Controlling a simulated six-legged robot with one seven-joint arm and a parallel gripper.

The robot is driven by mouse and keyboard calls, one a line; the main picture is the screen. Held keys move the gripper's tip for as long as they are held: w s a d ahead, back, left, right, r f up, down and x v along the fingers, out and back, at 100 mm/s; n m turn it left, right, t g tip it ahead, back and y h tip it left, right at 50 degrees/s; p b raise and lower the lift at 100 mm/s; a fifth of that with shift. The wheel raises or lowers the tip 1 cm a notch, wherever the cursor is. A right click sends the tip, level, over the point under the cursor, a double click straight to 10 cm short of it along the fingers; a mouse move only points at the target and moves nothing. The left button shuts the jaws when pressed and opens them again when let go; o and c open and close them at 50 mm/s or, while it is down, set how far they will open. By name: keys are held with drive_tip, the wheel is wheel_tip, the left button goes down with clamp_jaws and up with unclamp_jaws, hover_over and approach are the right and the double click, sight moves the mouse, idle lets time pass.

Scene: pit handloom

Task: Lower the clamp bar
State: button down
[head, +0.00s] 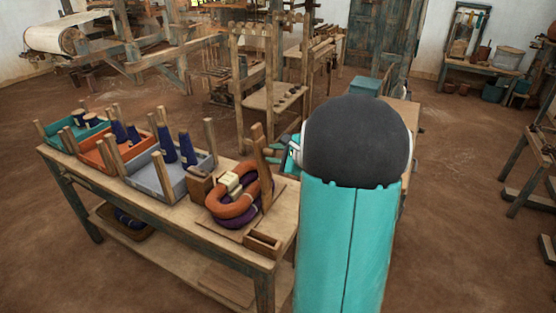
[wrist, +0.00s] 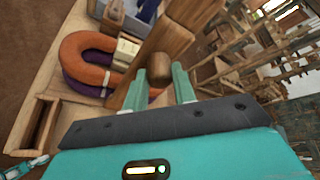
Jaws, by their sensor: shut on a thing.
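The clamp bar (head: 262,168) is a wooden bar standing raised, close to upright, on a board (head: 288,190) at the right end of the bench. It also shows in the wrist view (wrist: 177,28), running up to the right. My gripper (wrist: 161,82) is shut on the bar's round wooden knob (wrist: 160,66), one green finger on each side. In the head view my gripper (head: 279,152) is small beside the bar, partly hidden by my arm. Coiled orange yarn (head: 232,206) and purple yarn (head: 258,188) lie beside the bar, with a pale block (head: 229,183) among them.
The bench (head: 190,225) also carries a grey tray (head: 172,182), an orange tray (head: 104,158) and a teal tray (head: 66,133) with posts and blue cones. A small open wooden box (head: 263,243) sits at the front right edge. Bare floor (head: 455,200) lies at right.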

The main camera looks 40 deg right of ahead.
drive_tip(key=w+a+n+g+h, duration=0.1)
drive_tip(key=w+a+g+h, duration=0.15)
drive_tip(key=w+g, duration=0.55)
drive_tip(key=shift+w+a+f+n+g+h, duration=0.25)
drive_tip(key=shift+w+a+f+g+h, duration=0.25)
drive_tip(key=shift+w+f+g, duration=0.9)
drive_tip(key=shift+w+a+f+n+g+h, duration=0.25)
drive_tip(key=shift+w+a+f+g, duration=0.45)
drive_tip(key=shift+w+f+g, duration=0.75)
drive_tip(key=shift+w+a+f+n+g+h, duration=0.2)
drive_tip(key=shift+w+a+f+g+h, duration=0.55)
drive_tip(key=shift+w+f, duration=1.1)
drive_tip(key=shift+s+d+f+y, duration=0.1)
drive_tip(key=shift+s+f+y, duration=0.05)
drive_tip(key=shift+f+y, duration=0.15)
drive_tip(key=c, duration=1.2)
unclamp_jaws()
drive_tip(key=shift+o, duration=0.4)
drive_tip(key=shift+r, duration=0.1)
drive_tip(key=v, duration=1.3)
drive_tip(key=shift+w+r, duration=0.2)
drive_tip(key=shift+r, duration=0.2)
